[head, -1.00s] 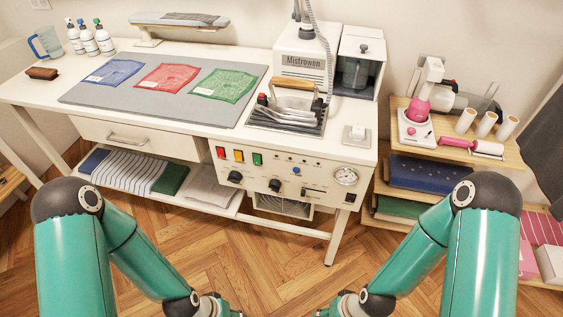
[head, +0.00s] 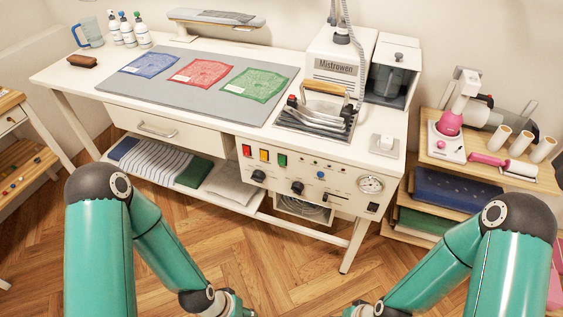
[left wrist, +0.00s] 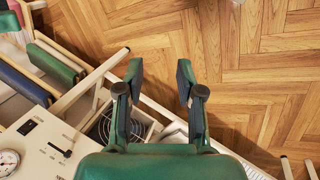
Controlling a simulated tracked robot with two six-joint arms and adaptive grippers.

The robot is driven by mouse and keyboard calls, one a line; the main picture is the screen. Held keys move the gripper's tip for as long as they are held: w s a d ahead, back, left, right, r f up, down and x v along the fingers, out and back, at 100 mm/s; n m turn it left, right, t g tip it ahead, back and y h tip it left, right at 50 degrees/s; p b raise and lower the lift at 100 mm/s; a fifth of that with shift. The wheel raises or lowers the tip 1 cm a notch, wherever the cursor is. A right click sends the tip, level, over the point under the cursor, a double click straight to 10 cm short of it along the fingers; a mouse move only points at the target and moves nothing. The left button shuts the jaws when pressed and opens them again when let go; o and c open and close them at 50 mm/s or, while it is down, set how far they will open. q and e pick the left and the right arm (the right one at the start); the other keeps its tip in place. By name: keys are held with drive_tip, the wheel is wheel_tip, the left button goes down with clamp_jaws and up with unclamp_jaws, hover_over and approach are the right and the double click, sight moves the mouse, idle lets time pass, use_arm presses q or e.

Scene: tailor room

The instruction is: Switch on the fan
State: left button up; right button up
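A round grilled unit that looks like the fan (head: 303,209) sits in a box under the white ironing table. It also shows in the left wrist view (left wrist: 106,127), partly hidden by a finger of my left gripper (left wrist: 157,72). That gripper is open and empty, above the floor in front of the table. The control panel (head: 330,192) has red (head: 246,151), yellow (head: 264,154) and green (head: 282,160) switches, black knobs and a round gauge (head: 370,184). Which control belongs to the fan cannot be told. My right gripper (head: 357,311) is mostly cut off at the bottom edge.
The table (head: 75,75) holds a grey mat (head: 215,94) with coloured cloths, an iron (head: 318,110) and a white switch box (head: 383,144). A shelf (head: 432,160) with pink tools stands at right. Wooden floor (head: 275,270) is clear in front.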

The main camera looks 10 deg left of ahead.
use_arm(q)
drive_tip(key=shift+w+n, duration=0.1)
drive_tip(key=shift+n, duration=0.3)
drive_tip(key=c, duration=0.5)
drive_tip(key=shift+w+a+n+t, duration=0.1)
drive_tip(key=shift+w+n+t, duration=0.25)
drive_tip(key=shift+n, duration=0.15)
clamp_jaws()
drive_tip(key=w+a+r+n+t+y+b, duration=0.1)
drive_tip(key=w+r+n+t+b, duration=0.25)
drive_tip(key=w, duration=0.55)
drive_tip(key=w+a+n+t+b, duration=0.2)
drive_tip(key=w+n+t, duration=0.2)
drive_tip(key=w+n, duration=0.3)
drive_tip(key=w+d+r+t+b, duration=0.2)
drive_tip(key=w+r+t+b, duration=0.1)
drive_tip(key=w+r+b, duration=0.2)
drive_tip(key=w+d+r+t+h+b, duration=0.1)
drive_tip(key=w+r+t+b, duration=0.3)
drive_tip(key=b, duration=0.4)
wheel_tip(320, 180, up, 2)
drive_tip(key=shift+w+d+r+n, duration=0.15)
drive_tip(key=shift+w+d+n, duration=0.2)
drive_tip(key=shift+w+d, duration=0.45)
